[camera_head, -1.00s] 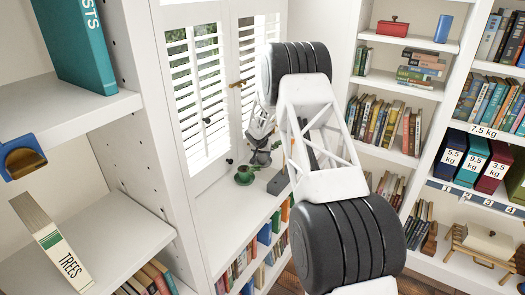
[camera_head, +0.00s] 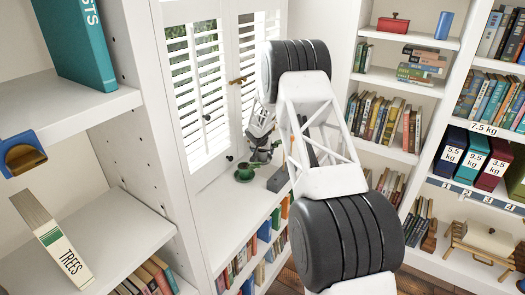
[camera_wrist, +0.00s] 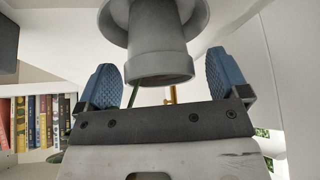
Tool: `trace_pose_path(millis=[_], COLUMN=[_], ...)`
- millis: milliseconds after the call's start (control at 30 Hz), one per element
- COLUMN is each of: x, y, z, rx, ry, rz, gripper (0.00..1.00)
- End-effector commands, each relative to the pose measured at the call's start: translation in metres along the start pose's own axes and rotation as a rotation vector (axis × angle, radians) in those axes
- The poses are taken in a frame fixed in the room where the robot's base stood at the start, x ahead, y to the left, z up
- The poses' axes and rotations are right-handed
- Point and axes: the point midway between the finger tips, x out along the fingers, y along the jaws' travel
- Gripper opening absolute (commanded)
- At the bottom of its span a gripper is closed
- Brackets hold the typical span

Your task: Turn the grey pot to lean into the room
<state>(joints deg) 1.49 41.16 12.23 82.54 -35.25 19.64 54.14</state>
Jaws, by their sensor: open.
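The grey pot (camera_wrist: 150,65) fills the top middle of the wrist view, with a wide flared part above and a narrower collar below. My gripper (camera_wrist: 163,68) is open, with one blue ribbed finger on each side of the pot. A gap shows between the collar and each finger, so it is not gripped. In the head view my gripper (camera_head: 262,138) is over the window ledge by the shutters, small and partly behind my own arm. I cannot make out the pot clearly there.
White shutters (camera_head: 200,95) are behind. Bookshelves stand on both sides. A brass-coloured piece (camera_wrist: 171,94) shows behind the pot.

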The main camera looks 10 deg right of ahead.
Motion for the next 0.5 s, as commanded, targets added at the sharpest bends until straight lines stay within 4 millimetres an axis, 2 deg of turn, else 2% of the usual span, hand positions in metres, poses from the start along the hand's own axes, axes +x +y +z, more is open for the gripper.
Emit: trace_pose_path(millis=[267,500], x=[-0.005,-0.021], y=[0.000,0.000], z=[0.000,-0.001], rx=[0.000,-0.001], ry=[0.001,0.001], rz=[0.000,0.000], gripper=[0.93,0.93])
